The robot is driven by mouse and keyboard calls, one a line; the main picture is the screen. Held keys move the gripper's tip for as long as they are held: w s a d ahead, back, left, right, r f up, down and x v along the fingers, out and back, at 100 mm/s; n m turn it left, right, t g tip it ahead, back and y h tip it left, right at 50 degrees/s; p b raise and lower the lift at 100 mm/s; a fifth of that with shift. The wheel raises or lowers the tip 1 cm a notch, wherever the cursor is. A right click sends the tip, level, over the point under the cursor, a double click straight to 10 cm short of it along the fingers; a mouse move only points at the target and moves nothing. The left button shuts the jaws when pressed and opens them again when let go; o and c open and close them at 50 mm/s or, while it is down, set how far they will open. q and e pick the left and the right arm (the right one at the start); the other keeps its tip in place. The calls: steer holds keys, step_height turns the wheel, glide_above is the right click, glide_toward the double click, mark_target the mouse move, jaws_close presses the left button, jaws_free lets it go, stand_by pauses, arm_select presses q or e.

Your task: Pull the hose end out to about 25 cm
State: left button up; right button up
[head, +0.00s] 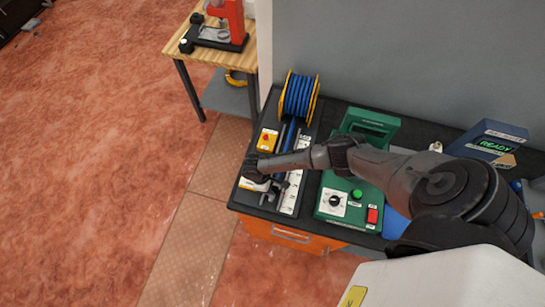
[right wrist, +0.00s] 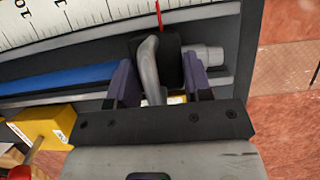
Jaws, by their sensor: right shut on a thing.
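The blue hose (head: 299,95) is wound on a yellow-flanged reel at the back of the dark bench. In the right wrist view a straight blue length (right wrist: 60,80) runs along a dark channel to the hose end, a black block (right wrist: 170,62) with a grey tip. My right gripper (right wrist: 158,85) is shut on the hose end, its purple fingers on either side. A grey curved lever stands in front of the block. A white ruler (right wrist: 60,20) runs alongside, with a red pointer (right wrist: 158,14) at the block. In the head view my right gripper (head: 267,182) is over the channel's near end.
A yellow box with a red knob (head: 267,140) stands left of the channel. A green machine (head: 345,195) with a dial and buttons stands to the right, partly behind my arm. A READY display (head: 495,145) is farther right. Open floor lies left.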

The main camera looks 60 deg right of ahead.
steer(key=o, duration=0.7)
steer(key=shift+w+a, duration=0.2)
steer(key=shift+a, duration=0.1)
steer(key=shift+o, duration=0.7)
steer(key=shift+w+a, duration=0.1)
steer(key=shift+a, duration=0.05)
steer(key=shift+o, duration=1.4)
steer(key=shift+d, duration=0.2)
steer(key=v, duration=1.3)
steer(key=shift+r, duration=0.45)
